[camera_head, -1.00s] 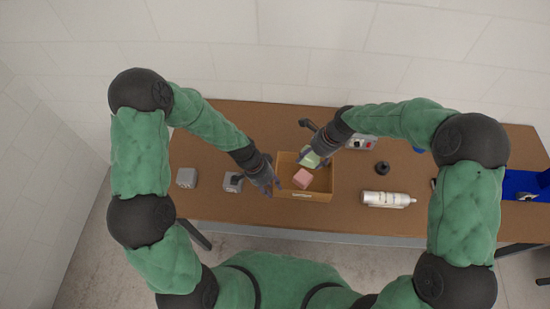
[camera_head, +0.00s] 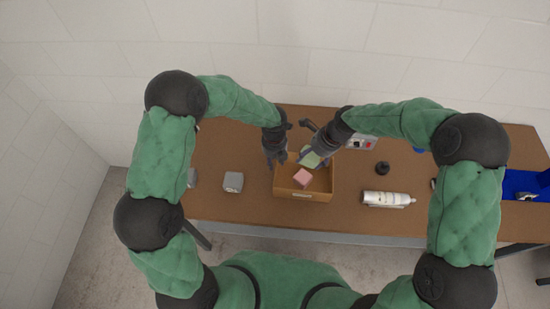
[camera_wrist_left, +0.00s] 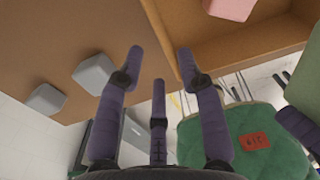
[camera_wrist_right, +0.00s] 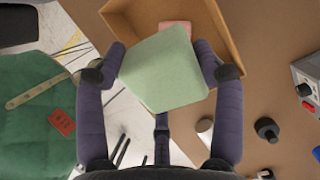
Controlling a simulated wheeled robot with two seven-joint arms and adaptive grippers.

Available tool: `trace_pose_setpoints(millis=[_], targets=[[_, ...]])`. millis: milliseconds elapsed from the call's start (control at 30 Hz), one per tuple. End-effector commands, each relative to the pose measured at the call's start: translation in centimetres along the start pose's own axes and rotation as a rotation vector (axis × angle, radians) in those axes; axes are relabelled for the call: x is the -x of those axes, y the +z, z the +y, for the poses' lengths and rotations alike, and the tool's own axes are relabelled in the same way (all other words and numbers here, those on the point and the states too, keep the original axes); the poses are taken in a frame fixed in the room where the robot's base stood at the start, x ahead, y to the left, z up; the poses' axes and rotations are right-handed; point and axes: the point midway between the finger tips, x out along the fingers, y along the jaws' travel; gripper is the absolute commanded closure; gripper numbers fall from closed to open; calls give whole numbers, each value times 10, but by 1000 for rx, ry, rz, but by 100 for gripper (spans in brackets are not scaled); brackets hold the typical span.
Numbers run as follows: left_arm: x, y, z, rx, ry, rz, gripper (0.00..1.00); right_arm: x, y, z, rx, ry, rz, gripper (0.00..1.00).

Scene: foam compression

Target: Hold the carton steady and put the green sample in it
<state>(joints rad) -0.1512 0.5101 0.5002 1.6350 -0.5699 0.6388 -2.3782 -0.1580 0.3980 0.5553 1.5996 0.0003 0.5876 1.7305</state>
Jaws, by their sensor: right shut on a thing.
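The open cardboard carton (camera_head: 320,195) stands on the table with a pink block (camera_head: 303,178) inside it; both also show in the left wrist view, carton (camera_wrist_left: 255,48) and block (camera_wrist_left: 230,8). My right gripper (camera_head: 314,154) is shut on the green sample (camera_wrist_right: 163,70), holding it over the carton's back part. In the head view the sample (camera_head: 311,161) is partly covered by the gripper. My left gripper (camera_wrist_left: 162,56) is open and empty at the carton's left wall, its right finger overlapping the wall in view; I cannot tell whether they touch. It also shows in the head view (camera_head: 274,162).
Two grey blocks (camera_head: 233,182) (camera_head: 191,177) sit left of the carton. A spray can (camera_head: 386,198), a black knob-like part (camera_head: 382,168), a control box (camera_head: 361,143) and a blue bin (camera_head: 520,184) lie to the right. The table's front left is clear.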

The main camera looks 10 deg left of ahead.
Motion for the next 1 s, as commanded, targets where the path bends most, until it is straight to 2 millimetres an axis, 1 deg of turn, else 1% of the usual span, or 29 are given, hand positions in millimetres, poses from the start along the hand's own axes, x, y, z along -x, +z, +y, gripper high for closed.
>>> trace_pose_setpoints(millis=[133,267,800,1000], targets=[[0,4,0,-73,16,-10,63,0,0,0,0,0,0,49],[-9,5,0,-81,18,-10,63,0,0,0,0,0,0,49],[-95,5,2,-77,16,-9,63,0,0,0,0,0,0,49],[-113,6,2,-77,16,-11,63,0,0,0,0,0,0,49]])
